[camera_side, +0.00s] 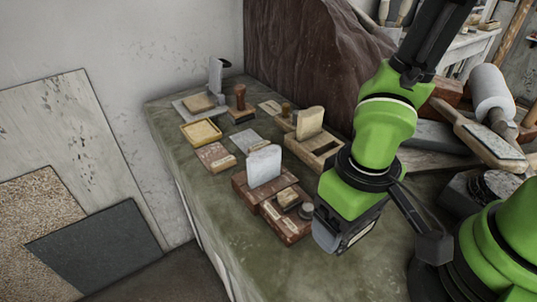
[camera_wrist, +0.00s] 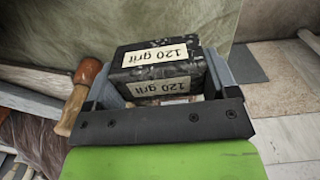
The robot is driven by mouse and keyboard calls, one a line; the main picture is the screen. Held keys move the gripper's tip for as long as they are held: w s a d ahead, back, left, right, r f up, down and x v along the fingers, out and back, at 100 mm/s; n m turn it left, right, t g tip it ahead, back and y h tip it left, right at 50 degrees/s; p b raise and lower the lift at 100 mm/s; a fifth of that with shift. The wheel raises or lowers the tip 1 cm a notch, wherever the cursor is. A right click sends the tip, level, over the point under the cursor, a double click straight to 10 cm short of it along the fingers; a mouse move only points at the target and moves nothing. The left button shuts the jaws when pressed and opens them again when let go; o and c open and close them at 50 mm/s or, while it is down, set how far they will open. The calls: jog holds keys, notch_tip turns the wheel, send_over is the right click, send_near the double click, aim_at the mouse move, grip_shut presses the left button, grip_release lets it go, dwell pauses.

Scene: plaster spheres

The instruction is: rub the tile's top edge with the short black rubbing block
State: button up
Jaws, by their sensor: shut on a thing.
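A pale grey-white tile (camera_side: 264,166) stands upright in a reddish-brown holder (camera_side: 246,190) on the bench in the side view. Its top edge is bare and nothing touches it. My gripper (camera_side: 338,238) hangs to the right of the tile and nearer the camera, apart from it. In the wrist view my gripper (camera_wrist: 163,84) is shut on a black block (camera_wrist: 160,52) with pale labels reading "120 grit". The jaws grip the block at its left and right sides. I cannot make out the block clearly in the side view.
A reddish tray (camera_side: 287,228) with small pieces lies in front of the tile. Behind stand a tan upright slab (camera_side: 310,122) in a wooden box (camera_side: 325,147), a yellow tray (camera_side: 201,132) and a brown-handled stamp (camera_side: 240,98). The bench front (camera_side: 262,268) is clear.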

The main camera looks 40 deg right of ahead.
aim_at(271, 150)
jog(key=w+r+m, duration=0.1)
jog(key=w, duration=0.3)
jog(key=w+a+m, duration=0.1)
jog(key=w+m, duration=0.1)
jog(key=w, duration=0.2)
jog(key=w+r+m, duration=0.1)
jog(key=w, duration=0.3)
jog(key=shift+a+r, duration=0.15)
jog(key=shift+r, duration=0.2)
jog(key=w+d+r+m, duration=0.1)
jog(key=w, duration=0.1)
jog(key=w+d+r+m, duration=0.1)
jog(key=w+m, duration=0.1)
jog(key=w, duration=0.1)
jog(key=w+d+r+m, duration=0.1)
jog(key=w+r+m, duration=0.1)
jog(key=w, duration=0.1)
jog(key=shift+w+r, duration=0.1)
jog(key=shift+w, duration=0.15)
jog(key=shift+f, duration=2.95)
jog(key=shift+f, duration=0.4)
jog(key=shift+s, duration=0.1)
